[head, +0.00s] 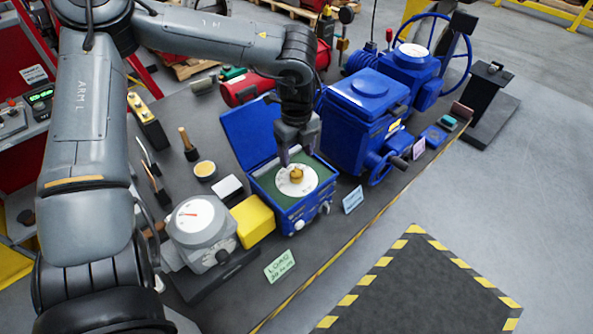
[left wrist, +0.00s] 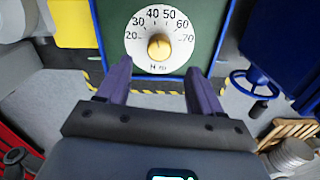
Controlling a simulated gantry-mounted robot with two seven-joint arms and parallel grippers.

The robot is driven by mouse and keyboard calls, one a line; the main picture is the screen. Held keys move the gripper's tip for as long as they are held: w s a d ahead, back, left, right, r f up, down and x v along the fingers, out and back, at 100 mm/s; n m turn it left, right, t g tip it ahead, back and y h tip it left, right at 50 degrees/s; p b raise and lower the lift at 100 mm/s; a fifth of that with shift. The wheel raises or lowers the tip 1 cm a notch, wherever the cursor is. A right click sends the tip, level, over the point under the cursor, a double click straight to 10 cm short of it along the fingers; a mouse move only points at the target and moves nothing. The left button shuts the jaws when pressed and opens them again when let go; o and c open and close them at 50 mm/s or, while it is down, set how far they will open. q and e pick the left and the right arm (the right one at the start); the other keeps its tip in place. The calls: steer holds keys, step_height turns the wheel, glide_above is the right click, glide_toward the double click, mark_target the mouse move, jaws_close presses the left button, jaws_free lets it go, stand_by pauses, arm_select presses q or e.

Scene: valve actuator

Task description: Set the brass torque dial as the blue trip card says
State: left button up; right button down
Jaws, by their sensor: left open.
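The brass torque dial (head: 296,175) is a small brass knob on a white round scale, set in the green panel of an open blue case (head: 268,187). In the left wrist view the brass knob (left wrist: 158,46) sits mid-scale, with marks from 20 to 70 around it; its exact pointer reading is too small to tell. My left gripper (head: 297,156) is above the dial; its two purple fingers (left wrist: 158,68) are apart with nothing between them. The light blue card (head: 353,200) stands right of the case, its writing too small to read. My right gripper is not in view.
A green card (head: 280,265) reads LOAD with a 20-like figure. A yellow block (head: 252,221) and a grey gauge (head: 200,225) stand left of the case. A blue valve actuator (head: 360,110) stands to its right. The case's raised lid (head: 252,130) is behind the dial.

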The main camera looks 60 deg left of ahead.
mark_target(296, 173)
arm_select(q)
steer(key=shift+f, duration=3.55)
steer(key=shift+c, duration=0.3)
steer(key=c, duration=1)
